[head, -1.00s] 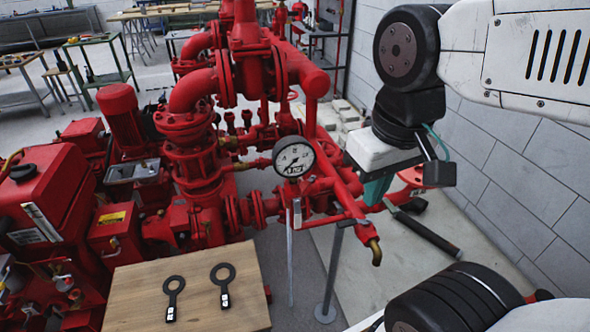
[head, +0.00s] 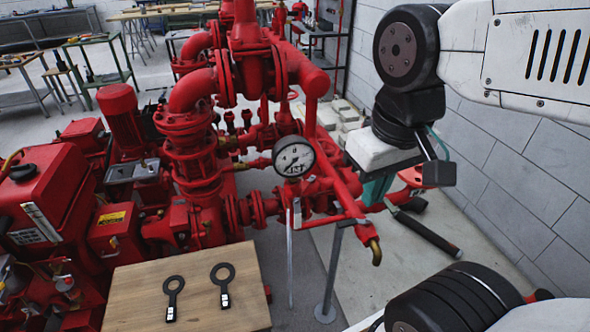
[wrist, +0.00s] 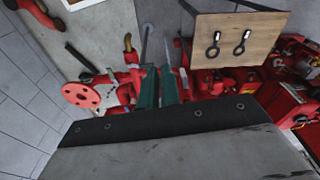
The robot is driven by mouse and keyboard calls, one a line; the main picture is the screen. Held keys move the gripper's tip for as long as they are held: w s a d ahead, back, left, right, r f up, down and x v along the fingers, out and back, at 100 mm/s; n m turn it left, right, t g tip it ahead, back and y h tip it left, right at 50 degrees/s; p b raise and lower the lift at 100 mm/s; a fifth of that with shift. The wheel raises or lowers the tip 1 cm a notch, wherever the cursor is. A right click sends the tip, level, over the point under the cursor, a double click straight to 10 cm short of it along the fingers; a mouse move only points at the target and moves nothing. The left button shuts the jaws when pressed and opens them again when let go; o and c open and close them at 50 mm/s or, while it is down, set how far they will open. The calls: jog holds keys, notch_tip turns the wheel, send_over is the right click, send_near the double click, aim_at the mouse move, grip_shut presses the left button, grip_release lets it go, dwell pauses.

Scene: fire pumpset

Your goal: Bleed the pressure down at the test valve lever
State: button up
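A small pale lever-like strip (head: 297,212) hangs under the pressure gauge (head: 293,157) on the red pipework; I cannot tell for certain that it is the test valve lever. A thin red pipe runs from there to a brass outlet (head: 376,252), which also shows in the wrist view (wrist: 128,42). My gripper (head: 375,190) hangs right of the gauge, above the pipe. Its two teal fingers (wrist: 159,75) stand a narrow gap apart, with nothing clearly held between them. Red pipework behind the fingers is partly hidden by them.
A wooden-topped stand (head: 240,310) with two black ring-ended tools is at front. A grey post (head: 330,280) rises near the outlet. A black-handled tool (head: 428,235) lies on the floor at right. The block wall (head: 520,180) bounds the right side. Red pumps (head: 190,150) fill the left.

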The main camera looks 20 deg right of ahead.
jog(key=o, duration=0.5)
jog(key=shift+w, duration=0.15)
jog(key=shift+o, duration=0.6)
jog(key=w+d+n, duration=0.1)
jog(key=w+n, duration=0.7)
jog(key=w, duration=0.1)
jog(key=shift+w+d+f, duration=0.2)
jog(key=shift+w+f, duration=0.1)
jog(key=shift+w, duration=0.1)
jog(key=n+g, duration=0.1)
jog(key=n, duration=1.6)
send_over(303, 186)
notch_tip(303, 186, down, 14)
notch_tip(303, 186, down, 8)
jog(key=shift+r, duration=0.2)
jog(key=shift+n, duration=0.3)
grip_shut()
